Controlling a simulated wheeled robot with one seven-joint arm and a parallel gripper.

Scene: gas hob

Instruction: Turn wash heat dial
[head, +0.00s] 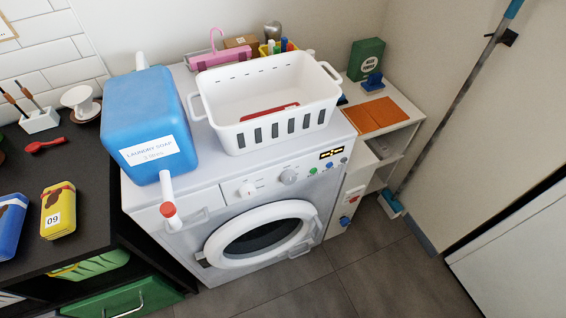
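A white washing machine (188,244) stands in the middle of the head view, its round door (222,250) shut. Its front panel has a white dial (246,189) with a small red mark at the left. A greyer dial (289,176) sits to the right of it. The labels are too small to read, so I cannot tell which one sets the heat. A green button (313,170) and a small lit display (332,153) are further right. My gripper is not in view.
A blue laundry soap container (150,108) overhangs the machine's front left, its red-capped spout (168,209) left of the dials. A white basket (262,90) stands on top. A dark counter (98,165) is at left, a white shelf unit (402,128) at right. Floor in front is clear.

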